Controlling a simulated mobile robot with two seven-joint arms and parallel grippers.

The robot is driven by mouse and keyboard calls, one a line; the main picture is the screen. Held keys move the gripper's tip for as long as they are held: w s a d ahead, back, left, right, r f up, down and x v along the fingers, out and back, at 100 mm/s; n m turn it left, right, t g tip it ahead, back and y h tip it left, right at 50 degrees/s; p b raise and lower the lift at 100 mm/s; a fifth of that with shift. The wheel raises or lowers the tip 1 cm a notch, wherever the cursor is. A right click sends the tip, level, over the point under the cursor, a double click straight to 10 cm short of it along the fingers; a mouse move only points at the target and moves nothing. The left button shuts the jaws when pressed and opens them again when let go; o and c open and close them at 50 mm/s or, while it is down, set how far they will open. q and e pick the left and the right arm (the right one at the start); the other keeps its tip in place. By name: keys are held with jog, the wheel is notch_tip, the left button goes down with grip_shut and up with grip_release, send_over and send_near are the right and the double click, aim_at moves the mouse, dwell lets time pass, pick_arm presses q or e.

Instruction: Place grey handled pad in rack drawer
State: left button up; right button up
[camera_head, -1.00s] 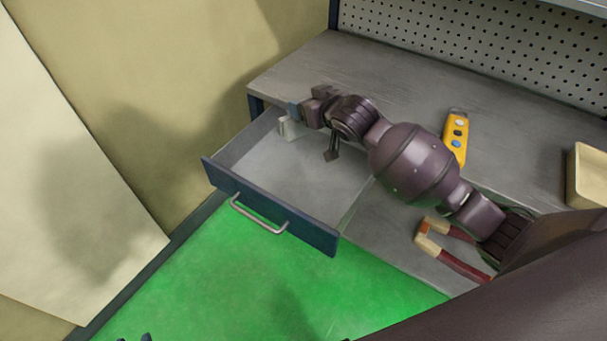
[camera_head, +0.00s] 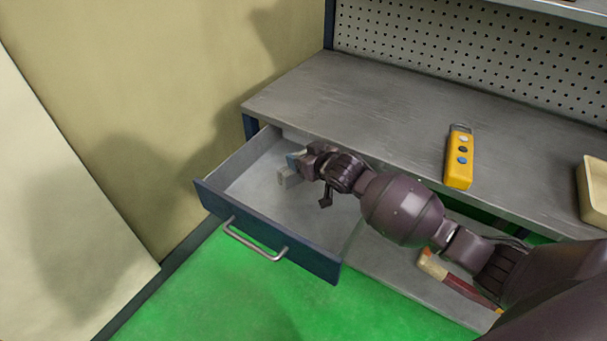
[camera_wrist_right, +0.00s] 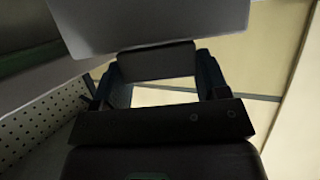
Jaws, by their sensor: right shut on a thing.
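The drawer (camera_head: 262,200) is pulled out below the left end of the grey bench, with a blue front and a metal bar handle. My right gripper (camera_head: 296,166) is inside or just above the open drawer, toward its back. It is shut on a small grey pad (camera_head: 286,179). In the right wrist view the pad (camera_wrist_right: 150,25) shows as a flat grey plate beyond the fingers (camera_wrist_right: 155,75), with a dark bar between them. Whether the pad touches the drawer floor I cannot tell. My left gripper is not in view.
A yellow handheld control (camera_head: 459,158) lies on the bench top (camera_head: 380,120). A cream bin (camera_head: 592,190) stands at the right edge. A red-handled tool (camera_head: 455,280) lies on the lower shelf (camera_head: 400,285). A perforated panel (camera_head: 450,60) rises behind the bench.

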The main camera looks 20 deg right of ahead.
notch_tip(320, 180, down, 6)
jog(key=shift+r+b, duration=0.1)
jog(key=shift+b, duration=0.55)
jog(key=shift+f, duration=0.2)
jog(key=shift+r, duration=0.15)
jog(key=o, duration=1)
jog(key=shift+f, duration=0.25)
jog(key=shift+o, duration=0.9)
